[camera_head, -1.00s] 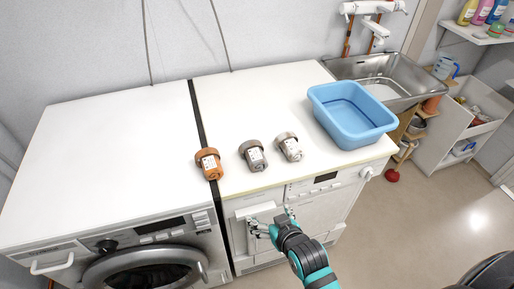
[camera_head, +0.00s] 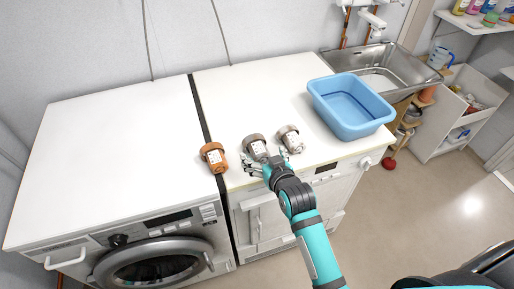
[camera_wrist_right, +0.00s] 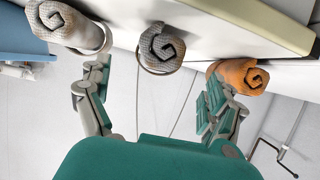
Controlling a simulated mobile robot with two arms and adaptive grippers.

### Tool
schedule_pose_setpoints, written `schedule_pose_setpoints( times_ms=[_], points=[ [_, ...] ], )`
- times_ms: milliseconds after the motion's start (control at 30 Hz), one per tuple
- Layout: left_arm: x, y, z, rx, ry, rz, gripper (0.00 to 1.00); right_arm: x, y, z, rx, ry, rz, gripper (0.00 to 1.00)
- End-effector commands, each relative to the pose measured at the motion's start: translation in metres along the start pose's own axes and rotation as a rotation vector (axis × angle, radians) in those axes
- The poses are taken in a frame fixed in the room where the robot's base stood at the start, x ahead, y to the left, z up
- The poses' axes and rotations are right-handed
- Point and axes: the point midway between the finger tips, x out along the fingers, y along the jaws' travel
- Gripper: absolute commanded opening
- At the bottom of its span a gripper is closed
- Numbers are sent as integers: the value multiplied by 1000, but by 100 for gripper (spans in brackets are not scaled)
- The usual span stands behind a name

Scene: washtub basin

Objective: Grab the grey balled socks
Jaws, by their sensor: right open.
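The grey balled socks (camera_head: 256,146) sit near the front edge of the right machine's white top, the middle one of three rolls. In the right wrist view the grey roll (camera_wrist_right: 161,47) shows its spiral end between the fingers, apart from both. My right gripper (camera_head: 264,163) is open and empty, just in front of the grey roll at the front edge. Its fingers show spread in the right wrist view (camera_wrist_right: 155,75). My left gripper is out of view.
Orange balled socks (camera_head: 213,156) lie to the left and pale beige-grey ones (camera_head: 290,138) close to the right. A blue basin (camera_head: 375,129) stands farther right, beside a metal sink (camera_head: 410,68). The left machine's top (camera_head: 110,150) is clear.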

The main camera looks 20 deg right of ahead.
Motion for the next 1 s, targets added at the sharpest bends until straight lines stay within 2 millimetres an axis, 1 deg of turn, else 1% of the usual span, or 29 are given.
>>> schedule_pose_setpoints(
  times_ms=[167,333,400,500,767,1000],
  points=[
    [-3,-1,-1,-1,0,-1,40,11,0,0,0,-1,0,92],
    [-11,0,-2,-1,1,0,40,35,1,2,1,-2,0,92],
    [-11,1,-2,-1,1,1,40,45,1,2,1,1,0,92],
    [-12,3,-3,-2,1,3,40,54,1,3,0,0,0,92],
    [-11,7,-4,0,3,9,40,56,1,4,0,0,0,92],
    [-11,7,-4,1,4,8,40,56,1,4,0,0,0,60]
  ],
)
